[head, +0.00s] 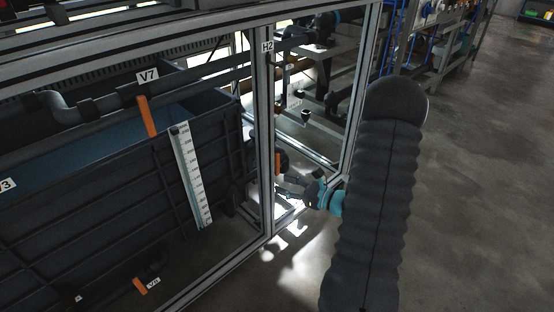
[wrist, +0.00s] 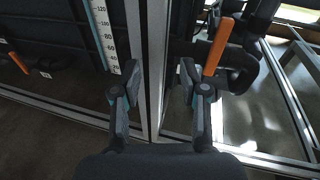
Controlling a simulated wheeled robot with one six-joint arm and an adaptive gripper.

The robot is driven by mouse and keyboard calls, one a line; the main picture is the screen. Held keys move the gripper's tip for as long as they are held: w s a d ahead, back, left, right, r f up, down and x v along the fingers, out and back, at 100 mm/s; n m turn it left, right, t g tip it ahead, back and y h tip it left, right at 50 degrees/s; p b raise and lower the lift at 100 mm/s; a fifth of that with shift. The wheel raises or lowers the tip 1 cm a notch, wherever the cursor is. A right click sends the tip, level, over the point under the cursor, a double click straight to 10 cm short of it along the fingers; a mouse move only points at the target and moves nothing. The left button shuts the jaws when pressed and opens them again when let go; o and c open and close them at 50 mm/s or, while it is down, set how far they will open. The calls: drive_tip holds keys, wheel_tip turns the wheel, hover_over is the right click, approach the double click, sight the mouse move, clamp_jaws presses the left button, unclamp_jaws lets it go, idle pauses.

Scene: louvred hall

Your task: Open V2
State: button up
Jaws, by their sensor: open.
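No label reading V2 can be made out in either view. An orange valve handle (head: 278,163) shows just behind the frame post, close to my gripper (head: 287,188). In the wrist view this orange handle (wrist: 215,45) stands nearly upright, leaning right, on a dark pipe. My gripper (wrist: 158,82) is open and empty, with its fingers apart on either side of the metal post. The handle is just right of the right fingertip, outside the fingers, and appears farther away. I cannot tell whether they touch.
A metal frame post (head: 264,130) labelled H2 stands at my gripper. Left of it is a dark tank (head: 100,185) with a white scale (head: 191,175). Another orange handle (head: 146,116) sits under label V7, and one (head: 139,286) is low down. Open floor (head: 470,180) lies right.

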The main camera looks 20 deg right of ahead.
sight(279, 161)
drive_tip(key=w+d+m+t+h, duration=0.3)
drive_tip(key=d+m, duration=0.1)
drive_tip(key=d, duration=0.2)
drive_tip(key=x, duration=0.3)
drive_tip(key=p+x, duration=0.1)
drive_tip(key=x, duration=0.3)
drive_tip(key=shift+w+a, duration=0.2)
drive_tip(key=shift+a, duration=0.15)
drive_tip(key=shift+w, duration=0.15)
drive_tip(key=shift+b+x, duration=0.35)
drive_tip(key=shift+x, duration=0.5)
clamp_jaws()
